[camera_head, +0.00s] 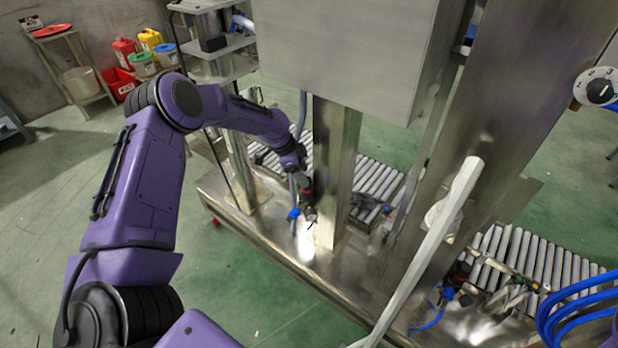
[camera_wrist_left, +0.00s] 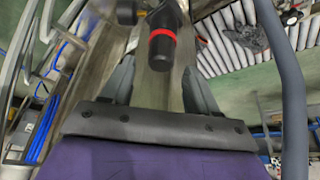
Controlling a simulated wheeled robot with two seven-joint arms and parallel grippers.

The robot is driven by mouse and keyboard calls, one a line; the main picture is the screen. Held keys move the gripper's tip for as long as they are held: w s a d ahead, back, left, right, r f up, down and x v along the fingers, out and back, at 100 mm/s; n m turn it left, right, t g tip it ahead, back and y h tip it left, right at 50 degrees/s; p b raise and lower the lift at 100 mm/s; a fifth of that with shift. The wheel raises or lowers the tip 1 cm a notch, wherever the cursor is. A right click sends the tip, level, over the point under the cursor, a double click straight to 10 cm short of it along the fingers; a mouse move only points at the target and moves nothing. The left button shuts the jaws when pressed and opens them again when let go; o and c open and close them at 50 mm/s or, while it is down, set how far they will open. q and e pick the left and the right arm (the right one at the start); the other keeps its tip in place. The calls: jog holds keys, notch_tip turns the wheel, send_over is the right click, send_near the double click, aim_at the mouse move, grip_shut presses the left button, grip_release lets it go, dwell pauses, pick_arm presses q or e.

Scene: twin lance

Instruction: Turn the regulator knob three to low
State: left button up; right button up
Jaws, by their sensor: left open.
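In the left wrist view, a dark cylindrical knob with a red ring (camera_wrist_left: 162,46) sits at the top middle, between the tips of my left gripper (camera_wrist_left: 158,72). The jaws are open, with one finger on each side; I cannot tell whether either touches it. In the head view, my left gripper (camera_head: 308,203) is low beside the steel post, at a small black-and-red fitting. A similar black-and-red regulator (camera_head: 460,272) stands at the lower right. I cannot read any number or low mark on them. My right gripper is not in view.
A black rotary dial on a white plate (camera_head: 600,91) is at the far right. A grey cabinet (camera_head: 345,45) hangs above the post. Roller conveyors (camera_head: 378,182) lie behind it. A white bar (camera_head: 430,250) and blue hoses (camera_head: 570,312) cross the right side.

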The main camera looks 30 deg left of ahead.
pick_arm(q)
jog(key=shift+x, duration=1.4)
jog(key=c, duration=1)
jog(key=shift+c, duration=0.2)
jog(key=shift+n, duration=0.4)
jog(key=shift+s+r+n+t+y+p, duration=0.1)
jog(key=shift+n+t+y+p, duration=0.3)
jog(key=shift+n+p, duration=0.5)
jog(key=n+y+p, duration=0.1)
jog(key=n, duration=0.2)
jog(key=shift+d+n+t+p, duration=0.15)
jog(key=shift+n+t+p, duration=0.2)
jog(key=shift+n+t, duration=0.05)
jog(key=n+y+p, duration=0.1)
jog(key=n, duration=0.2)
jog(key=shift+s+d+p, duration=0.1)
jog(key=shift+p, duration=0.2)
jog(key=shift+f+n+y+p, duration=0.2)
jog(key=shift+n+y+p, duration=0.4)
jog(key=shift+n, duration=0.6)
